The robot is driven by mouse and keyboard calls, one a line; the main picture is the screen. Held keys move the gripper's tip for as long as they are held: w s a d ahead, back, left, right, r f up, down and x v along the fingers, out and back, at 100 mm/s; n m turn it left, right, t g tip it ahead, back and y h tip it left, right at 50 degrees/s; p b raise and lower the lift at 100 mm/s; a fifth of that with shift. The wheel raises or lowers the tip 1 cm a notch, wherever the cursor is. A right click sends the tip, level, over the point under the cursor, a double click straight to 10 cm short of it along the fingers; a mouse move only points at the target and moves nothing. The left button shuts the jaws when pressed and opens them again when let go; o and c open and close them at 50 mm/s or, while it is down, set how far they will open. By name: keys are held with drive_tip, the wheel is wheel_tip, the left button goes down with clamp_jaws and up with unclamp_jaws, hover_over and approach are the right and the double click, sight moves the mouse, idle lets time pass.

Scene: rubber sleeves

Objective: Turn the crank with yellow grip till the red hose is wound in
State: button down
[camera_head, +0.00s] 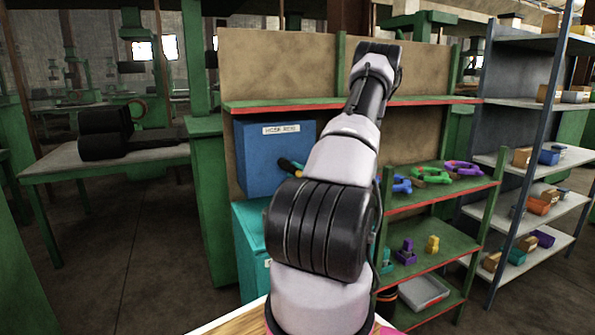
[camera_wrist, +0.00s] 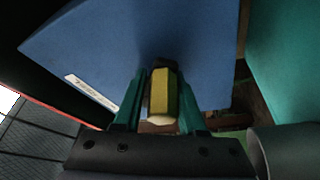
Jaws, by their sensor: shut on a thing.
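The blue box (camera_head: 262,165) with a white label reading something like "hose reel" stands on the left of the shelf unit, partly behind my arm. My gripper (camera_head: 290,166) is at the front of this box. In the wrist view, my gripper (camera_wrist: 160,90) has its two teal fingers closed on the sides of the yellow grip (camera_wrist: 161,95). The blue box (camera_wrist: 190,35) fills the space behind the grip. The crank's arm is hidden behind the grip and fingers. I cannot make out the red hose in either view.
A teal cabinet (camera_head: 250,235) sits below the blue box. Green shelves (camera_head: 450,190) to the right hold several coloured parts and a grey tray (camera_head: 424,292). A table (camera_head: 150,160) with black rolls stands at the left. Open floor (camera_head: 120,270) lies in front of it.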

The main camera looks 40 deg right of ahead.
drive_tip(key=shift+s+a+f+m, duration=0.1)
drive_tip(key=shift+a+f+m, duration=0.3)
drive_tip(key=shift+m, duration=0.4)
drive_tip(key=c, duration=0.6)
unclamp_jaws()
drive_tip(key=shift+d+r, duration=0.1)
drive_tip(key=shift+t, duration=0.3)
drive_tip(key=v, duration=1)
drive_tip(key=shift+s, duration=0.35)
